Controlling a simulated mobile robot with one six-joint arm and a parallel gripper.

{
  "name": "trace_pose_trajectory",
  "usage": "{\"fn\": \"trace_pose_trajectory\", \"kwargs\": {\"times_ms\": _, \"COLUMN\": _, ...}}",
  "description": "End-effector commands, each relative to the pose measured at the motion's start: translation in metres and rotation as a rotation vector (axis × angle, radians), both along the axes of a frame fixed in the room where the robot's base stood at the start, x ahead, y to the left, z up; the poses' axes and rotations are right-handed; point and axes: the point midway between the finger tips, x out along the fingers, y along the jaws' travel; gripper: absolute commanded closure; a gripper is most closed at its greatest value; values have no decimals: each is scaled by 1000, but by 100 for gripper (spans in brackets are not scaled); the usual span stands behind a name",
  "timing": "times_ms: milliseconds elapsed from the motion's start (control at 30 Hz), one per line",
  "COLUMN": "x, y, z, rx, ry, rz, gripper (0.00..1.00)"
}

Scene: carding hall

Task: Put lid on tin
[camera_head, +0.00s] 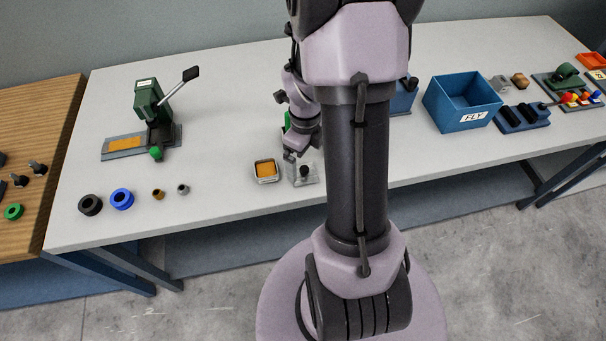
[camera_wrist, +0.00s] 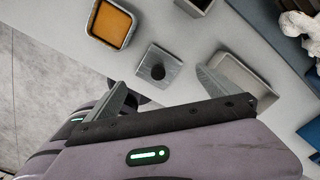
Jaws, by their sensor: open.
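The tin (camera_wrist: 108,24) is a small square metal box with an orange filling, open at the top. It also shows on the table left of my arm in the head view (camera_head: 265,172). The lid (camera_wrist: 170,60) is a grey square plate with a dark round knob, lying apart from the tin. In the head view it seems to be the grey piece (camera_head: 306,175) right of the tin. My gripper (camera_wrist: 162,80) is open and empty. Its fingers appear on either side of the lid's knob in the wrist view; the height gap cannot be judged.
A pale open tray (camera_wrist: 245,75) lies beside the right finger. A blue FLY bin (camera_head: 461,108) stands right of my arm. A green lever press (camera_head: 150,105) stands at left, with black and blue rings (camera_head: 121,199) in front. The table between press and tin is clear.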

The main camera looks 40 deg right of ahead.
Motion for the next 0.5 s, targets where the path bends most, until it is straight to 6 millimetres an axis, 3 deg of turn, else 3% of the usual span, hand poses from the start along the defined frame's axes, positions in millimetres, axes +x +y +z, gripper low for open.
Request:
{"fn": "trace_pose_trajectory", "kwargs": {"times_ms": 200, "x": -2, "y": 4, "z": -45, "rx": 1, "ry": 2, "rz": 2, "gripper": 0}}
{"fn": "trace_pose_trajectory", "kwargs": {"times_ms": 500, "x": -1, "y": 3, "z": -49, "rx": 0, "ry": 0, "rz": 1, "gripper": 2}}
